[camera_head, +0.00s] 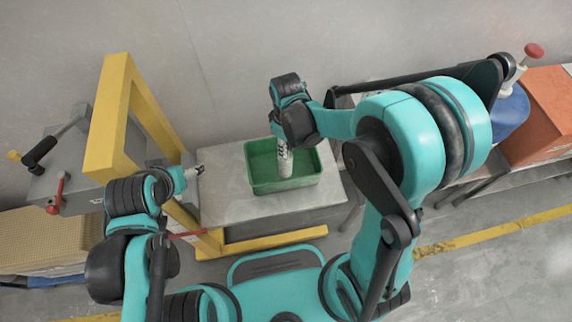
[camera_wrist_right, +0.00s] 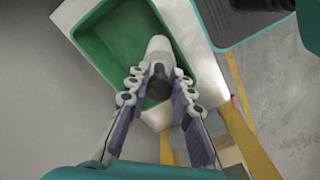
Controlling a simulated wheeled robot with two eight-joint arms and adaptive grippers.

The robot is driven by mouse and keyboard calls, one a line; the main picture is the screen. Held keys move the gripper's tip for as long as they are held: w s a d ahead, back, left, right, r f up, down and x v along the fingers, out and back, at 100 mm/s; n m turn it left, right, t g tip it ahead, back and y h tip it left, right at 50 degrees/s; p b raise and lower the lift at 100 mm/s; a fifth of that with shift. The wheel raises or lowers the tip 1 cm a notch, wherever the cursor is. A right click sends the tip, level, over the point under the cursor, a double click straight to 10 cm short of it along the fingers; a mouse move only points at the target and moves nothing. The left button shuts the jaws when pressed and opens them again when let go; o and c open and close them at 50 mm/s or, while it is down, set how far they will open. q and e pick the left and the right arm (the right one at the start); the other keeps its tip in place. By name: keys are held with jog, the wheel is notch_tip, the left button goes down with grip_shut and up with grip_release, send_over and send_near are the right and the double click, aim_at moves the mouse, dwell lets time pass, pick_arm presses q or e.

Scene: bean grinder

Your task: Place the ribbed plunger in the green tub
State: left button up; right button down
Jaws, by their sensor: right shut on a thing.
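The green tub (camera_head: 262,168) stands on a grey-topped table and is open at the top. My right gripper (camera_head: 283,150) points down into the tub's opening in the head view. In the right wrist view my right gripper (camera_wrist_right: 158,95) is shut on the plunger (camera_wrist_right: 160,48), which has a pale grey end and a dark part between the fingers. The tub's green floor (camera_wrist_right: 125,32) lies behind the plunger. I cannot tell whether the plunger touches it. My left gripper (camera_head: 196,171) is left of the tub, away from it; its jaw opening is too small to tell.
A yellow frame (camera_head: 108,110) stands left of the table, near my left arm. Grey machinery with a black-handled lever (camera_head: 42,150) and a red-handled one (camera_head: 57,190) is at far left. An orange box (camera_head: 540,115) and a blue round thing (camera_head: 507,112) are at right. Bare tabletop (camera_head: 222,180) surrounds the tub.

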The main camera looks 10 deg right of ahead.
aim_at(286, 162)
notch_tip(286, 162, down, 5)
jog(key=shift+f+b, duration=0.1)
jog(key=shift+b, duration=0.6)
jog(key=shift+f+b, duration=0.85)
jog(key=shift+f, duration=1.25)
jog(key=shift+f, duration=0.15)
jog(key=c, duration=1.3)
grip_release()
jog(key=shift+c, duration=0.2)
